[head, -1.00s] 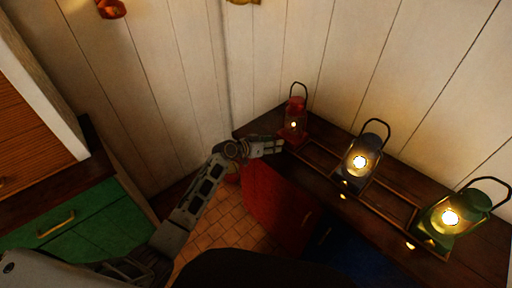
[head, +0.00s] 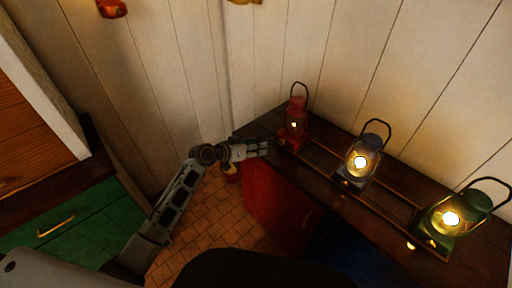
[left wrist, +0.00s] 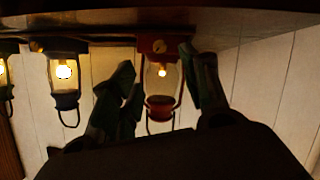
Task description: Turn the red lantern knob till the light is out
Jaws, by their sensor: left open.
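The red lantern (head: 295,120) stands upright at the far left end of the dark counter, with a small flame glowing in its glass. In the left wrist view, which is upside down, the red lantern (left wrist: 163,104) shows between my fingers, with its small round brass knob (left wrist: 159,46) on the red base. My left gripper (head: 264,149) is open and empty, left of the lantern's base and apart from it. Its spread fingers also show in the left wrist view (left wrist: 160,80). My right gripper is out of view.
A dark blue lantern (head: 361,160) and a green lantern (head: 452,220) stand farther right, both brightly lit, along a raised rail on the counter (head: 470,258). A red cabinet front (head: 275,205) is below my left gripper. Green drawers (head: 85,225) stand at left.

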